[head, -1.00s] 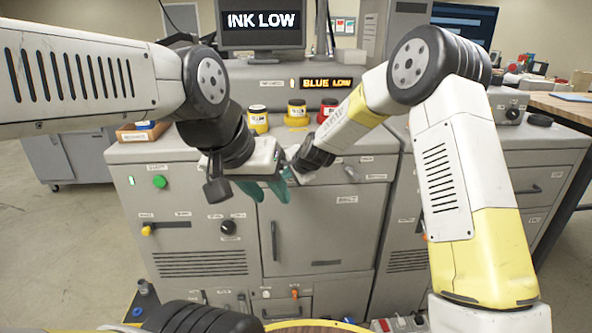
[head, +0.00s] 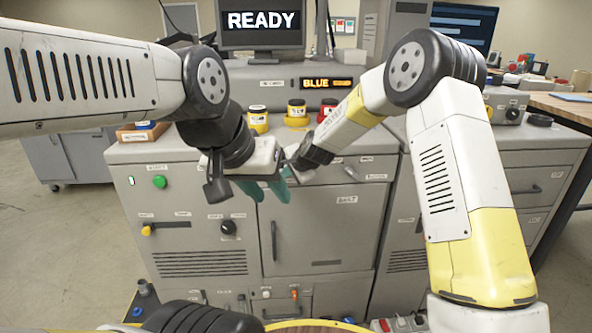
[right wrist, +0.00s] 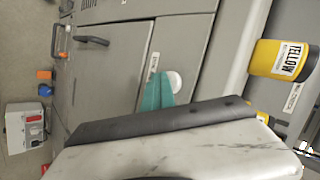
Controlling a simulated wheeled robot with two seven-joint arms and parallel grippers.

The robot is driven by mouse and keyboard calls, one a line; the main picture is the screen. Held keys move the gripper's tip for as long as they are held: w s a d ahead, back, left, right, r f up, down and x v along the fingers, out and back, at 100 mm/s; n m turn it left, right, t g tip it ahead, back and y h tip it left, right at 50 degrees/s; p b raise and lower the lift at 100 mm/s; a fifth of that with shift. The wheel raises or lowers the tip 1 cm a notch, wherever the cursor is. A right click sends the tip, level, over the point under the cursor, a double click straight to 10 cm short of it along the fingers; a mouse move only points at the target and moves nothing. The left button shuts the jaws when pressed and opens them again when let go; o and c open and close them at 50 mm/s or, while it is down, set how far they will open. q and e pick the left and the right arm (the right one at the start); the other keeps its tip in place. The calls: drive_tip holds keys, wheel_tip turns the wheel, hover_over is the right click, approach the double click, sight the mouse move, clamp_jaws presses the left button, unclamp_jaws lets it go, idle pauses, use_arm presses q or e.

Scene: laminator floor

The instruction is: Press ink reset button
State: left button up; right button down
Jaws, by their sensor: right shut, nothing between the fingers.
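A white round button (right wrist: 175,81) shows in the right wrist view on the grey machine front, beside a small label too blurred to read. The teal fingers of my right gripper (right wrist: 157,93) are shut and empty, with their tips right beside the button; I cannot tell if they touch it. In the head view the left hand hides most of the right one. My left gripper (head: 262,190) hangs before the machine's upper front; teal fingers overlap there and its opening is unclear. The monitor (head: 262,22) reads READY. The amber display (head: 327,84) shows BLUE and blurred characters.
The grey machine (head: 325,235) fills the middle. Open floor lies left.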

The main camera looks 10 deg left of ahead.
drive_tip(key=shift+s, duration=0.1)
drive_tip(key=shift+s+d, duration=0.3)
drive_tip(key=shift+s, duration=0.5)
drive_tip(key=s, duration=0.2)
drive_tip(key=s+d, duration=0.1)
drive_tip(key=s, duration=0.2)
drive_tip(key=shift+d, duration=0.2)
drive_tip(key=shift+w, duration=0.1)
